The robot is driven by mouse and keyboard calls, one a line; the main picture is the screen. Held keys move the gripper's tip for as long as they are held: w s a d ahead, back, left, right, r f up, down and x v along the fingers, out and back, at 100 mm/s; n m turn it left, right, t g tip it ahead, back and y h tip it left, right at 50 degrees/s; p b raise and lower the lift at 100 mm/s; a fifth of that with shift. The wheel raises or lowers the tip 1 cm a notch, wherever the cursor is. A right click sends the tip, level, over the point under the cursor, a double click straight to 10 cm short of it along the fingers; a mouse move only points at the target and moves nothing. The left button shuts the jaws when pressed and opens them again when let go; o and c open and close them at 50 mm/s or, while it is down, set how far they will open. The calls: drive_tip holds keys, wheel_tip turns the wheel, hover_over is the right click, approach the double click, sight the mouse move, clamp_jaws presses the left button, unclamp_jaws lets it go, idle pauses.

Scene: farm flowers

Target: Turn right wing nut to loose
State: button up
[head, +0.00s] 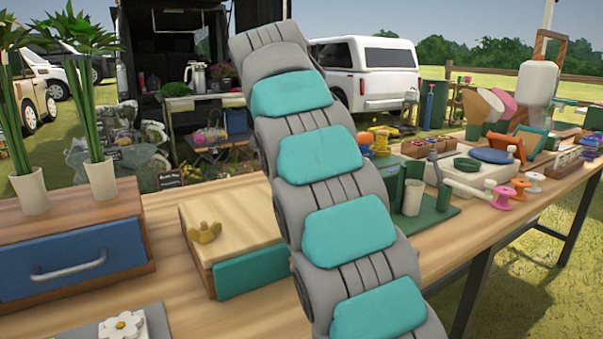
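A wooden press-like box (228,228) with a pale top and a teal front panel (251,271) sits on the wooden table, left of centre. One yellow-brown wing nut (204,232) stands on the left part of its top. My grey and teal arm crosses the middle of the view and covers the right side of the box. No right wing nut can be seen; that area is hidden behind my arm. My gripper does not show.
A drawer cabinet (70,242) with two white vases stands left of the box. A white flower tile (124,326) lies at the front left. Right of my arm are a green mat (437,222), cups, spools (502,198) and a white device. Bare table (245,318) lies before the box.

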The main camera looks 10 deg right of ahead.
clamp_jaws()
idle(0.5)
